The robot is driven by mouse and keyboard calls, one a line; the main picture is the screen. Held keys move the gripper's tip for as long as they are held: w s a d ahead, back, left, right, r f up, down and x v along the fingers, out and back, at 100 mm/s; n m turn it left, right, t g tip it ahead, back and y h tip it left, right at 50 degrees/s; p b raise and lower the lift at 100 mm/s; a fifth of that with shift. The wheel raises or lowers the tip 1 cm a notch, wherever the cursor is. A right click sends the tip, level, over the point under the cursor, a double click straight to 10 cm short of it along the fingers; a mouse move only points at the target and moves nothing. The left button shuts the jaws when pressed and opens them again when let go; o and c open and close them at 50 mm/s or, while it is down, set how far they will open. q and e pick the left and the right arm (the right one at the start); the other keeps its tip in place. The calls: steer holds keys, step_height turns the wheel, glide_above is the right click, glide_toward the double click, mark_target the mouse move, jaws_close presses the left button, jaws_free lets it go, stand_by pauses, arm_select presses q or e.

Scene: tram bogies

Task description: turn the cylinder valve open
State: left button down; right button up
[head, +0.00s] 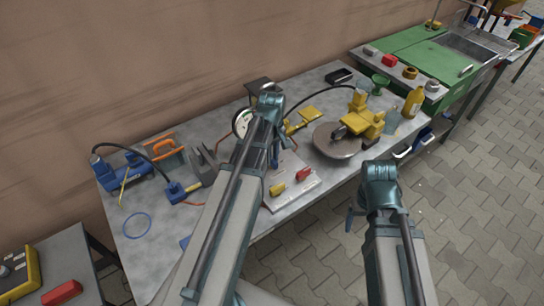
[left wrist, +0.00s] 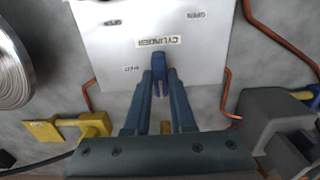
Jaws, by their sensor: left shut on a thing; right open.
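A white panel (head: 296,192) lies on the grey workbench. It fills the top of the left wrist view (left wrist: 110,30), with a label reading CYLINDER and smaller labels, all upside down. A blue valve handle (left wrist: 158,66) stands at the panel's edge by that label. My left gripper (left wrist: 158,84) is shut on this handle. In the head view my left gripper (head: 275,157) is low over the panel's far side, and my arm hides the handle there. My right gripper (head: 350,218) is open and empty, off the bench's front edge.
A yellow handle (head: 277,189) and a red handle (head: 303,174) are on the panel. A round metal plate (head: 335,146) with a yellow tool lies right. A grey block (head: 205,166) and blue tool (head: 122,173) are left. A yellow bottle (head: 412,102) stands right.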

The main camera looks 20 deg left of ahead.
stand_by(0.4)
arm_select(q)
steer(key=c, duration=0.8)
jaws_free()
steer(key=shift+o, duration=0.2)
steer(key=shift+r, duration=0.1)
step_height(320, 180, up, 14)
steer(key=p, duration=1.3)
steer(key=shift+f+p, duration=0.2)
steer(key=shift+p, duration=0.2)
steer(key=s+d+m, duration=0.6)
steer(key=d+m, duration=0.2)
steer(key=d, duration=0.2)
steer(key=s+d+m+y, duration=0.1)
steer(key=s+d+m, duration=0.5)
steer(key=d, duration=0.5)
steer(key=shift+s+m, duration=0.35)
steer(key=shift+m, duration=0.55)
